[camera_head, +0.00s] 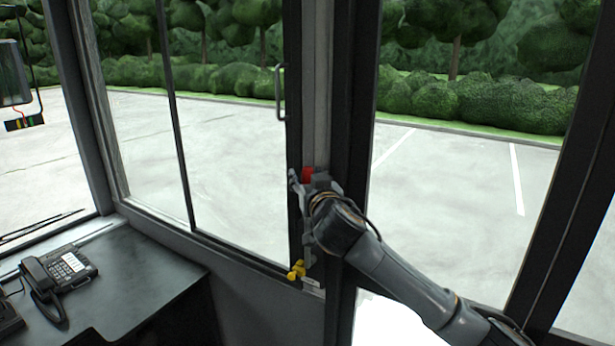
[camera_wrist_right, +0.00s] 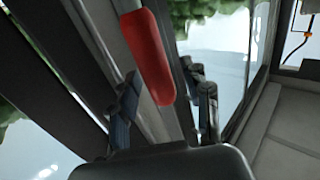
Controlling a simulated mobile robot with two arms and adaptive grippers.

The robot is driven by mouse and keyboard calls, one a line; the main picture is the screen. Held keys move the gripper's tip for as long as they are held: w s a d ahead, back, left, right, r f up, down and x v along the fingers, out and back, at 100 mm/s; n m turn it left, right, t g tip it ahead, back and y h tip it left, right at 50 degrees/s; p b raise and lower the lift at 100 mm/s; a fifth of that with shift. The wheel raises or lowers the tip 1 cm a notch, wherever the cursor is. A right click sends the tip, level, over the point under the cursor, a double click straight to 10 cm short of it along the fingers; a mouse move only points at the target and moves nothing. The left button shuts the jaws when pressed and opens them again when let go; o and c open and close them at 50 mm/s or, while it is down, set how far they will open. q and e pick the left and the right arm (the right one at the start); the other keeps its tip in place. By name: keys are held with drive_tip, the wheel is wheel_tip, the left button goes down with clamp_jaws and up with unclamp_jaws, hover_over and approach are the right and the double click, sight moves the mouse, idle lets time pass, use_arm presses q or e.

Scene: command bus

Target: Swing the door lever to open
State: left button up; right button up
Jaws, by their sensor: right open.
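The door lever has a red handle (camera_head: 307,174), which shows on the dark door post just above my right gripper (camera_head: 308,184). In the right wrist view the red handle (camera_wrist_right: 148,55) hangs tilted along a grey metal strip, with its lower end between the two fingers of my right gripper (camera_wrist_right: 163,105). The fingers are apart, one on each side of the handle. I cannot tell whether either finger touches it. A yellow knob (camera_head: 297,270) sits lower on the same post, below the gripper. My left gripper is not in view.
A glazed door panel with a grab handle (camera_head: 279,92) is left of the post. A dark desk (camera_head: 150,275) with a black telephone (camera_head: 62,270) stands at the lower left. Dark window frames (camera_head: 575,200) stand at the right. A paved lot lies outside.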

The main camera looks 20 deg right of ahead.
clamp_jaws()
drive_tip(key=shift+w+a, duration=0.1)
drive_tip(key=shift+w, duration=0.05)
